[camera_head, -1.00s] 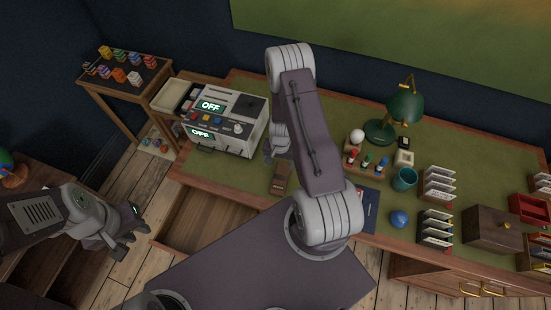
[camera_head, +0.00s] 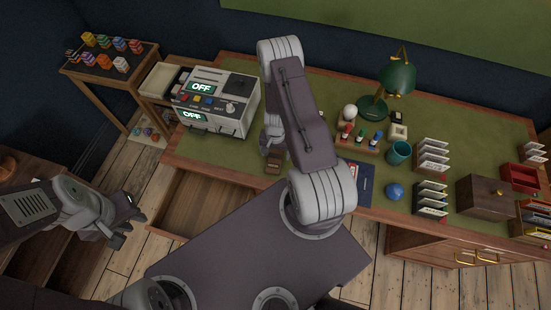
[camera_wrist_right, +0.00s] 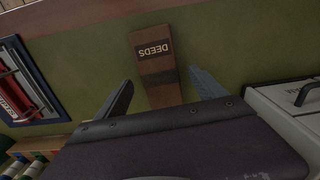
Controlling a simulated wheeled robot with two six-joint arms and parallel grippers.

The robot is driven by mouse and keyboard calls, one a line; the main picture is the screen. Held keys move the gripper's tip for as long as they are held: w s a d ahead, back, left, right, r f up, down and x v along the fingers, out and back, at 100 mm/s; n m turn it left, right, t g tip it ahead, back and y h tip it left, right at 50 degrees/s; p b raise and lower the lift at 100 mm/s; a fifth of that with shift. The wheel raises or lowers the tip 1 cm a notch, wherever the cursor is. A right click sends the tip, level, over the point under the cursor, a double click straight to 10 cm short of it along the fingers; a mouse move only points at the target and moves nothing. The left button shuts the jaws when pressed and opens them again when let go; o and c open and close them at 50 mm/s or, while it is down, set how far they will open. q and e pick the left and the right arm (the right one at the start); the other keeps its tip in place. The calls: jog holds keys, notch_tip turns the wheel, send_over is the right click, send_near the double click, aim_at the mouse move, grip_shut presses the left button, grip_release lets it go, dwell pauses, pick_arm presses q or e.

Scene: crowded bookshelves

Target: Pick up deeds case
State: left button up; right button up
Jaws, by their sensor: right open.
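The deeds case (camera_wrist_right: 155,68) is a narrow brown case marked DEEDS, lying flat on the green desktop. It also shows in the head view (camera_head: 274,164), partly hidden by my right gripper (camera_head: 270,143). In the right wrist view, the open fingers of my right gripper (camera_wrist_right: 160,92) are on either side of the case's near part, with a gap on each side. Nothing is between the fingers except the case below. My left gripper (camera_head: 125,218) is off the desk at the left; its finger opening is unclear.
A white machine with OFF displays (camera_head: 218,100) stands left of the case; its edge shows close to the finger in the wrist view. A blue folder (camera_head: 360,180) lies to the right. An open drawer (camera_head: 195,205) juts out in front. Bottles, lamp (camera_head: 398,78) and racks fill the right.

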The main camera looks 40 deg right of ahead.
aim_at(276, 157)
notch_tip(276, 157, down, 3)
jog(key=shift+d+r+b, duration=0.1)
jog(key=shift+r+b, duration=0.1)
jog(key=shift+b, duration=0.65)
jog(key=shift+w, duration=0.1)
jog(key=shift+r, duration=0.15)
jog(key=shift+c, duration=0.3)
jog(key=shift+r, duration=0.1)
jog(key=c, duration=1)
pick_arm(q)
notch_tip(276, 157, down, 2)
jog(key=shift+w+d+f, duration=0.1)
pick_arm(e)
jog(key=c, duration=0.5)
jog(key=shift+c, duration=0.2)
